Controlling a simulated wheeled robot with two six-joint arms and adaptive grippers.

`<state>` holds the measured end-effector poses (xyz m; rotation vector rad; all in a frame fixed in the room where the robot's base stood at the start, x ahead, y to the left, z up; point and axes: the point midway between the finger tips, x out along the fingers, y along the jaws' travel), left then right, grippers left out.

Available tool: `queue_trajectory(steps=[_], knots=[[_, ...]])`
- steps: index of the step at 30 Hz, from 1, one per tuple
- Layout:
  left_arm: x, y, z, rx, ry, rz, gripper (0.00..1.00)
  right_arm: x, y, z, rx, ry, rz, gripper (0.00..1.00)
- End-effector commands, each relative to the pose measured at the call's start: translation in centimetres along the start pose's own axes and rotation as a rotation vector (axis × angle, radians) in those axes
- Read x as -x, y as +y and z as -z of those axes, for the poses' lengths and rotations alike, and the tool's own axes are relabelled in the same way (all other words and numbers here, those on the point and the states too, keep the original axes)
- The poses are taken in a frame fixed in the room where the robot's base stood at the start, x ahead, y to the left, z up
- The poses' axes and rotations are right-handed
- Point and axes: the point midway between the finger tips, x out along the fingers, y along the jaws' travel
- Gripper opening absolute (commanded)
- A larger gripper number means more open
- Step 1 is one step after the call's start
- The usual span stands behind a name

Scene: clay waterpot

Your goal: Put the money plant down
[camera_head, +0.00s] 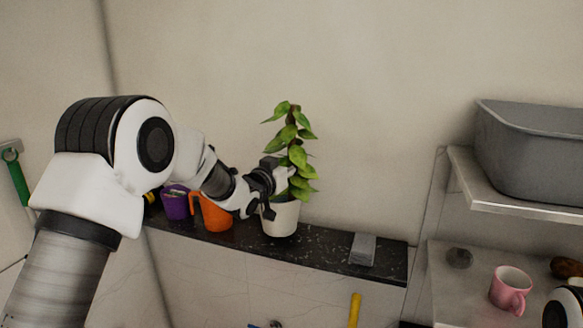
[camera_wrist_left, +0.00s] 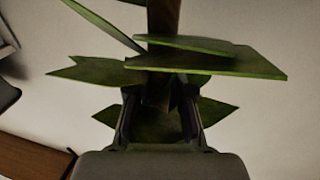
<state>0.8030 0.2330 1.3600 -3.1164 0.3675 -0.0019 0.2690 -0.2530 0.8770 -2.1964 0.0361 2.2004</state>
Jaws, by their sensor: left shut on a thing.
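The money plant (camera_head: 301,155) has green leaves on a brown stem and stands upright in a white pot (camera_head: 282,219) over the dark speckled ledge (camera_head: 318,253). I cannot tell whether the pot's base touches the ledge. My left gripper (camera_head: 280,180) reaches in from the left and is shut on the plant just above the pot. In the left wrist view the stem (camera_wrist_left: 163,35) and leaves rise between the fingers (camera_wrist_left: 160,115). The pot is out of sight there. My right gripper is not in view.
An orange mug (camera_head: 214,214) and a purple cup (camera_head: 175,204) stand on the ledge left of the pot. A small grey block (camera_head: 363,249) lies to its right, with bare ledge between. A pink mug (camera_head: 511,288) and a grey bin (camera_head: 530,150) are on shelves at the right.

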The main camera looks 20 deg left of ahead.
Motion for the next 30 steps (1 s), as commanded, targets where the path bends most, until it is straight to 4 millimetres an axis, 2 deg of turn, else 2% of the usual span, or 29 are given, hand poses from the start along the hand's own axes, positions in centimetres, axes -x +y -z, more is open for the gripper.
queue_trajectory(steps=[1,4,14,15,17,27,30], knots=[[0.0,0.0,-0.3,0.001,-0.002,-0.001,0.00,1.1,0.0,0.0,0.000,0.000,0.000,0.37],[0.0,0.0,-1.8,0.001,-0.001,0.000,0.00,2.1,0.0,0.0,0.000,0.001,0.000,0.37],[0.1,0.0,-2.8,0.000,0.003,0.000,0.00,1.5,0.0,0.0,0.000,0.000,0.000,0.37],[0.1,0.0,-3.0,0.001,-0.002,0.000,0.28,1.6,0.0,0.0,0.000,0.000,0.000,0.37],[0.1,0.0,-2.9,0.001,-0.002,0.000,0.46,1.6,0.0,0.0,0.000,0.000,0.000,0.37],[0.1,0.0,-2.6,0.001,-0.002,0.000,0.46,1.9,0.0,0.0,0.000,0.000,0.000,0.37],[1.4,0.0,-3.0,0.001,-0.001,0.002,0.46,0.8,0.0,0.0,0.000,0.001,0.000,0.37]])
